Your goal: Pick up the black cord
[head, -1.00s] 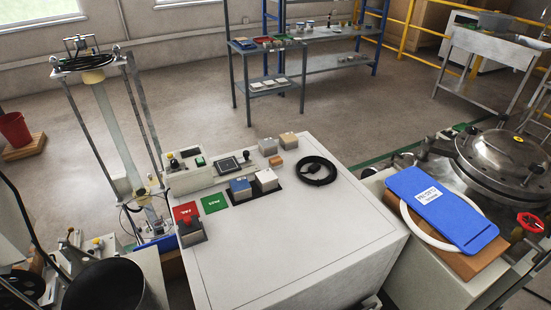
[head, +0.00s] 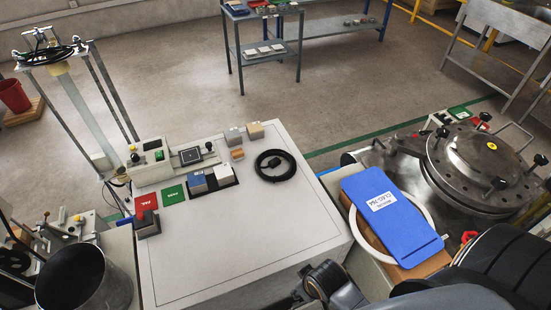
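The black cord (head: 277,178) lies coiled in a ring on the white bench top (head: 235,245), near its back right corner, with a small dark plug inside the ring. Nothing touches it. My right arm comes in at the bottom right, and the dark end of it, with the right gripper (head: 308,287), is low at the bench's front edge, well short of the cord. Its fingers are too dark and cut off to tell open from shut. My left gripper is not in view.
Small blocks (head: 197,184) and red and green cards (head: 173,194) are left of the cord. A blue clipboard-like board (head: 385,215) lies on the right-hand unit beside a steel pressure vessel (head: 480,165). A dark bucket (head: 85,280) is at lower left. The bench's middle is clear.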

